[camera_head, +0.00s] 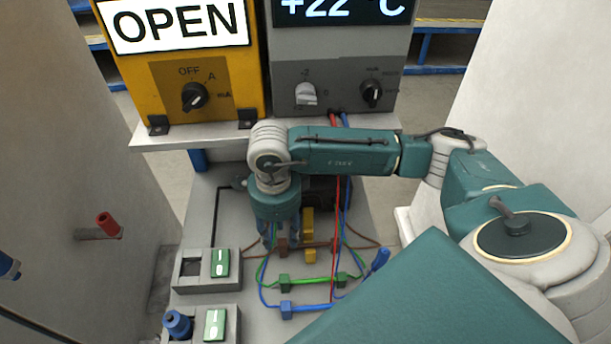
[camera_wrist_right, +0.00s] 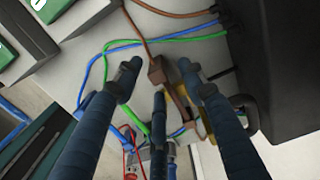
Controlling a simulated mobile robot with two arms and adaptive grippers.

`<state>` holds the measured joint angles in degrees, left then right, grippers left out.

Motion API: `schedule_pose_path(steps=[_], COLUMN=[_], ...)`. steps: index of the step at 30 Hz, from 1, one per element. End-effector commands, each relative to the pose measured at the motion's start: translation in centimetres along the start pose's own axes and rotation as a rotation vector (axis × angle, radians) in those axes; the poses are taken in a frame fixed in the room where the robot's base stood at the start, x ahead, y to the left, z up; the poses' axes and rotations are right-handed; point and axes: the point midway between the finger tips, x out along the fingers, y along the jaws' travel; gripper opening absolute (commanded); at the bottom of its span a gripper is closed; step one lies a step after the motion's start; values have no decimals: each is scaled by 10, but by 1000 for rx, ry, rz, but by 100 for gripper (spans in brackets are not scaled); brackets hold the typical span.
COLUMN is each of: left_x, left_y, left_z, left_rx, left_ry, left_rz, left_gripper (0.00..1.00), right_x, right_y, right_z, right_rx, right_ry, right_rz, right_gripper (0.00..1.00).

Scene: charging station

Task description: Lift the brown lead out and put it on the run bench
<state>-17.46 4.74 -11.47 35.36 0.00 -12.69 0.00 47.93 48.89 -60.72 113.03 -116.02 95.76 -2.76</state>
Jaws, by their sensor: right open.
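The brown lead (camera_head: 365,239) lies on the grey bench top (camera_head: 225,215), partly behind my right gripper. It carries brown blocks; one brown block (camera_wrist_right: 156,71) shows between my fingers in the right wrist view, and another brown block (camera_wrist_right: 190,130) lies beyond a fingertip. My right gripper (camera_head: 281,241) points down over the lead, next to a yellow block (camera_head: 308,222). In the right wrist view its fingers (camera_wrist_right: 158,76) are spread, open, around the near brown block without visibly closing on it. I cannot tell which surface is the run bench.
A green lead (camera_head: 312,281) and a blue lead (camera_head: 310,307) lie close in front. Two switch boxes with green rockers (camera_head: 220,263) stand at left. A yellow OPEN box (camera_head: 180,60) and a grey display box (camera_head: 335,65) stand behind. Red and blue wires hang down nearby.

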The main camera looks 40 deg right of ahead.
Motion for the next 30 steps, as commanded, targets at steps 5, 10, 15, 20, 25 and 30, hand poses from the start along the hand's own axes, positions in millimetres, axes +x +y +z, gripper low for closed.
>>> schedule_pose_path(steps=[5, 10, 15, 20, 25, 30], left_x=[-16, -18, -18, -18, -18, -18], left_y=[-2, -1, 2, 2, 2, 2], left_z=[-20, -18, -10, -7, -6, -7], left_rx=[0, -1, -2, -2, -2, -2], left_ry=[27, 25, 12, 7, 7, 7], left_rz=[-2, -1, 2, 3, 3, 3], left_gripper=[40, 40, 40, 40, 40, 40], right_x=[25, 40, 42, 41, 41, 41], right_y=[7, 6, 5, 5, 5, 5], right_z=[-7, -7, -6, -6, -6, -6], right_rx=[2, 1, 0, 0, 0, 0], right_ry=[3, 2, 1, 1, 1, 1], right_rz=[5, 2, 1, 1, 1, 1], right_gripper=[41, 41, 41, 19, 0, 0])
